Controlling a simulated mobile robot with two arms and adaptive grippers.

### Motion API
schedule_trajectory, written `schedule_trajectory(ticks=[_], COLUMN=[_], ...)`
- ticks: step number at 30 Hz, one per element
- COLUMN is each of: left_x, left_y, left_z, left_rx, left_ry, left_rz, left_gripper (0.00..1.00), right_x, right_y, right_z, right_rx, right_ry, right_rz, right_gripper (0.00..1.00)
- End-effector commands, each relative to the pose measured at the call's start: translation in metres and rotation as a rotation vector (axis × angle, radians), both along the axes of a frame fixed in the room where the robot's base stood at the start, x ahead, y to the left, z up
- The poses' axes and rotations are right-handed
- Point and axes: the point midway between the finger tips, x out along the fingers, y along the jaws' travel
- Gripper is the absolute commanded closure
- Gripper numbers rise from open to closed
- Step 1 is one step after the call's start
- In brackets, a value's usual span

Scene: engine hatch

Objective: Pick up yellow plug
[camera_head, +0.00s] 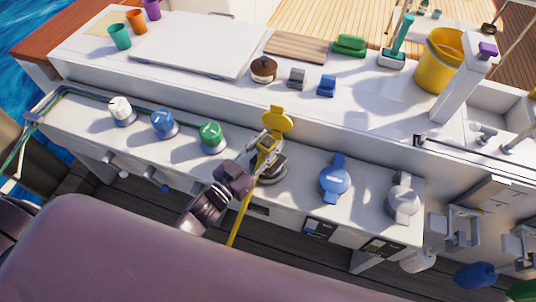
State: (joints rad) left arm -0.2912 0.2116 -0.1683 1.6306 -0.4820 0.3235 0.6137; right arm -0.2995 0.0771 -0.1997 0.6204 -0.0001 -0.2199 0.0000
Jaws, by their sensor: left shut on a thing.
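The yellow plug (266,143) is in my left gripper (268,150), whose fingers are closed around it. The plug is right at a round socket (272,170) with a raised yellow lid (278,118) behind it. Its yellow cable (240,215) hangs down past the counter's front edge. My gripper and the plug cover part of the socket, so I cannot tell whether the plug is inside it or just above it. My right gripper is not in view.
White, blue (163,123) and green (211,137) knobs stand left on the ledge. A blue-lidded socket (335,180) and a grey-lidded one (402,199) stand right. The upper counter holds cups, a board (297,48) and a yellow bucket (440,62).

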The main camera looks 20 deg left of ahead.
Motion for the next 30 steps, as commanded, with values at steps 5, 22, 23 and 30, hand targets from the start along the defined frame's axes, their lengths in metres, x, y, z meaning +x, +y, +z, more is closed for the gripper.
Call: schedule_trajectory(ticks=[5,22,23,30], left_x=[0.0,0.0,0.0,0.0], left_y=[0.0,0.0,0.0,-0.001], left_z=[0.0,0.015,0.018,0.066], left_rx=[0.001,0.002,0.002,0.001], left_ry=[0.0,-0.006,-0.005,-0.008], left_rz=[0.0,-0.002,-0.002,-0.005], left_gripper=[1.0,1.0,1.0,1.0], right_x=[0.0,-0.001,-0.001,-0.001], right_y=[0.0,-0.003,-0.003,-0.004], right_z=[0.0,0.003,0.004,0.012], right_rx=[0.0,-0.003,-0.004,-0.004], right_ry=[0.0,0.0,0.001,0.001], right_rz=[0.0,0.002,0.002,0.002], right_gripper=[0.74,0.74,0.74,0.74])
